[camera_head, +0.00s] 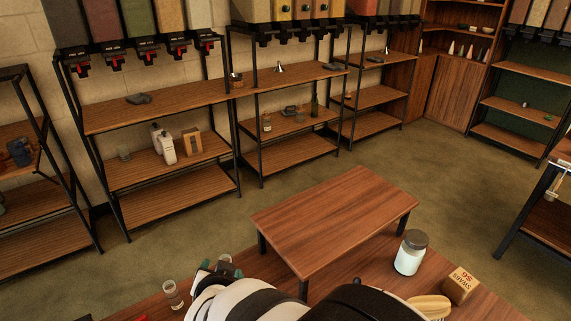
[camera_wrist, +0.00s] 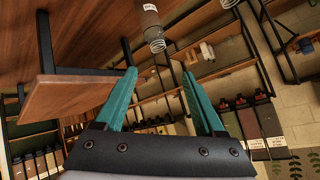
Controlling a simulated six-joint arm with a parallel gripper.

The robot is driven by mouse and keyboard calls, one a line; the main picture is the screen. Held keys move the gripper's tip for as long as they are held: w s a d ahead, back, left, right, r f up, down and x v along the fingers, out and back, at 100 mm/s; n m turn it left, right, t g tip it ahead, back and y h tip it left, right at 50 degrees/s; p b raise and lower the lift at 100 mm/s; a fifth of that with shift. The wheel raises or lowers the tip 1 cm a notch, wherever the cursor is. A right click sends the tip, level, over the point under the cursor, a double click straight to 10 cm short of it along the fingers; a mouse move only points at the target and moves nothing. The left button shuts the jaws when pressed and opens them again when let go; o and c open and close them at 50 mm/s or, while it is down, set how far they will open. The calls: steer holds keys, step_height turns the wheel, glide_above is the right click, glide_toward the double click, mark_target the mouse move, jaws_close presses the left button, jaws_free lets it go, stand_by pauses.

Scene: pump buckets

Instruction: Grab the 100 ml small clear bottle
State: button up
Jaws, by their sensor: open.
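Two small clear bottles stand on the near table. One (camera_head: 173,295) is near the table's left end, left of my gripper. Another (camera_head: 224,258) is mostly hidden behind my gripper (camera_head: 213,267). A second item (camera_wrist: 229,3) is cut off at the top edge. I cannot read which bottle is 100 ml. My gripper is open, with nothing between its fingers.
A low wooden stand (camera_head: 335,215) sits right of my gripper. A white jar with a grey lid (camera_head: 410,252), a swabs box (camera_head: 461,284) and a wooden brush-like item (camera_head: 432,306) lie on the right. Shelves (camera_head: 155,105) line the back wall.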

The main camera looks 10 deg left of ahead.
mark_target(227, 256)
steer(key=s+a+f+n+t+h, duration=0.2)
steer(key=a+f+t+h, duration=0.1)
steer(key=f+t, duration=0.1)
steer(key=x, duration=1.5)
jaws_close()
stand_by(0.6)
